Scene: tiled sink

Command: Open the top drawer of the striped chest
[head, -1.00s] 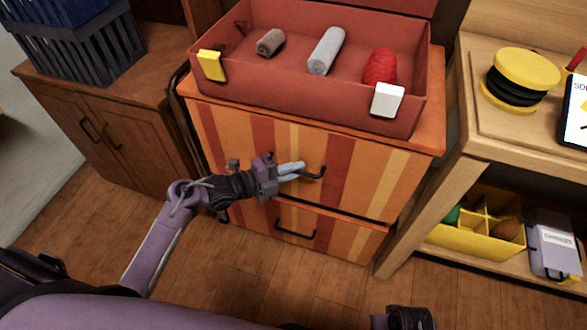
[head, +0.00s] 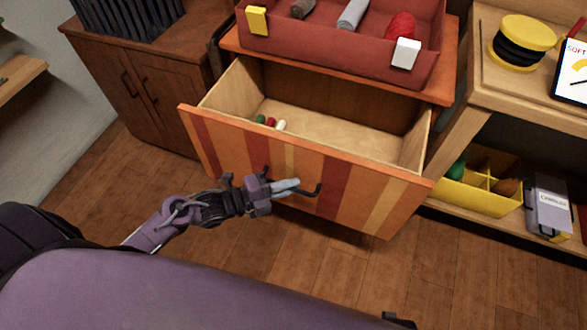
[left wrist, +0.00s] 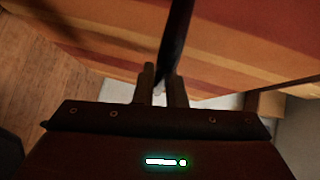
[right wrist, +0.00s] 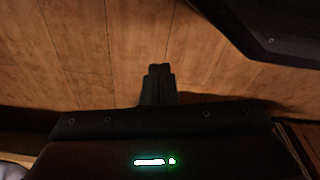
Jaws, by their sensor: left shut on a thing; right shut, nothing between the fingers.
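The striped chest stands in the middle of the head view. Its top drawer (head: 300,172), striped orange, red and yellow, is pulled far out, and its pale wooden inside shows. A few small green, red and white things (head: 270,123) lie at its left inside. My left gripper (head: 297,186) is shut on the drawer's dark handle (head: 318,189). In the left wrist view the handle (left wrist: 178,45) runs between the two fingers (left wrist: 160,85). My right gripper (right wrist: 158,72) is shut and empty above the wooden floor in the right wrist view.
A red open case (head: 340,45) with several items sits on the chest. A wooden bench (head: 485,90) stands close at the right, with a yellow divided bin (head: 472,200) on its lower shelf. A brown cabinet (head: 140,80) is at the left. The floor before the drawer is clear.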

